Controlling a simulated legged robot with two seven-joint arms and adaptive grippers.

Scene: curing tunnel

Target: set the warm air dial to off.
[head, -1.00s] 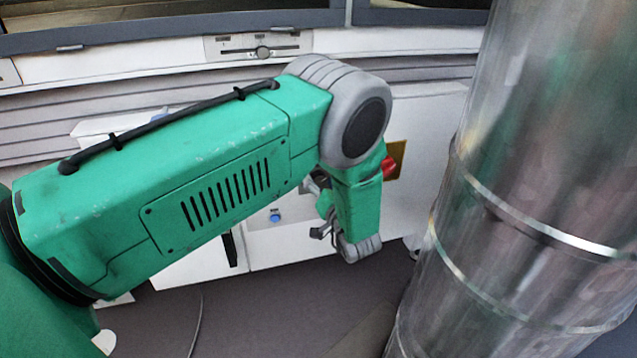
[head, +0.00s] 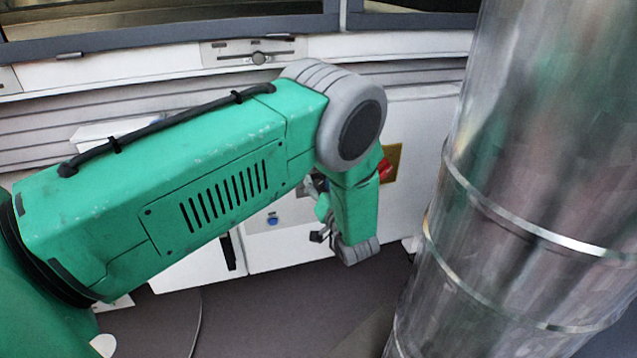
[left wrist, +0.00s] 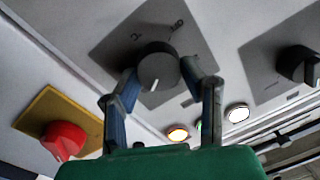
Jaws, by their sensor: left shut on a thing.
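A round dark grey dial (left wrist: 158,68) with a white pointer line sits on a grey plate (left wrist: 112,36) in the left wrist view. The pointer is toward the bottom of the picture; small marks on the plate are too blurred to read. My left gripper (left wrist: 160,78) has one finger on each side of this dial and is shut on it. I cannot read whether it is the warm air dial. A second dark dial (left wrist: 298,65) stands to the right on its own plate. In the head view my left arm largely hides the panel and gripper. My right gripper is out of view.
A large shiny metal duct (head: 500,200) stands right of my arm.

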